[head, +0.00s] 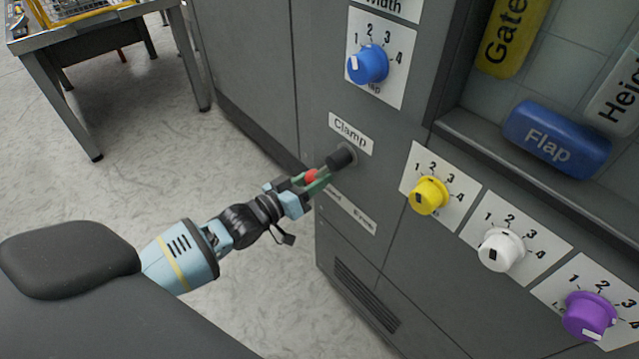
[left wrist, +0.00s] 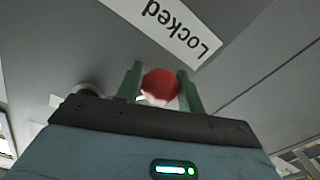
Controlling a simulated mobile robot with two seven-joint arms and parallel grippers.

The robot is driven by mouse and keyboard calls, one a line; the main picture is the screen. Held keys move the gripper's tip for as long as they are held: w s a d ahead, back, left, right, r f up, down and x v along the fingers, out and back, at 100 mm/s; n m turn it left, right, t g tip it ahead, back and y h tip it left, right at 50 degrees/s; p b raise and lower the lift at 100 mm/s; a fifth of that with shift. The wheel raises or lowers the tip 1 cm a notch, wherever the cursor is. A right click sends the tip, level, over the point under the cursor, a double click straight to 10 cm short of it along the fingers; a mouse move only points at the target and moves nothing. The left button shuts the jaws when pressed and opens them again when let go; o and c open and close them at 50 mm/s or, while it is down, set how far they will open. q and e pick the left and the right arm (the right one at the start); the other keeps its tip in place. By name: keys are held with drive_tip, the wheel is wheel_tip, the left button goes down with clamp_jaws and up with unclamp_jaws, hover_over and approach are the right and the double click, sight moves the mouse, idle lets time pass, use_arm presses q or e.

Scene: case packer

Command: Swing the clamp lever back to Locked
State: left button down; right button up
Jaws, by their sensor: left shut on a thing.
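The clamp lever has a black hub (head: 342,158) on the grey machine front, under the white "Clamp" label (head: 351,133). Its red knob (head: 311,176) lies to the lower left of the hub. My left gripper (head: 313,179) is shut on the knob; its green fingers hide part of the lever. In the left wrist view the red knob (left wrist: 160,86) sits between the two fingers, and the "Locked" label (left wrist: 168,28) is close beyond it, upside down. In the head view a white label strip (head: 350,211) below the lever is partly covered by my gripper. My right gripper is not seen.
A blue dial (head: 367,64) is above the lever. Yellow (head: 429,195), white (head: 500,249) and purple (head: 589,315) dials are to its right. Blue "Flap" (head: 556,141) and yellow "Gate" (head: 510,37) blocks are in a recess. A grey table (head: 98,29) stands upper left; floor between is clear.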

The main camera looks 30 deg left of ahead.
use_arm(q)
drive_tip(key=shift+w+a+r, duration=0.2)
drive_tip(key=shift+a+r, duration=0.2)
drive_tip(key=shift+a, duration=0.05)
drive_tip(key=shift+m, duration=0.3)
drive_tip(key=shift+r, duration=0.1)
drive_tip(key=c, duration=0.9)
unclamp_jaws()
drive_tip(key=shift+s+d, duration=0.1)
drive_tip(key=shift+s, duration=0.2)
drive_tip(key=shift+p+v, duration=0.6)
drive_tip(key=shift+v, duration=3.1)
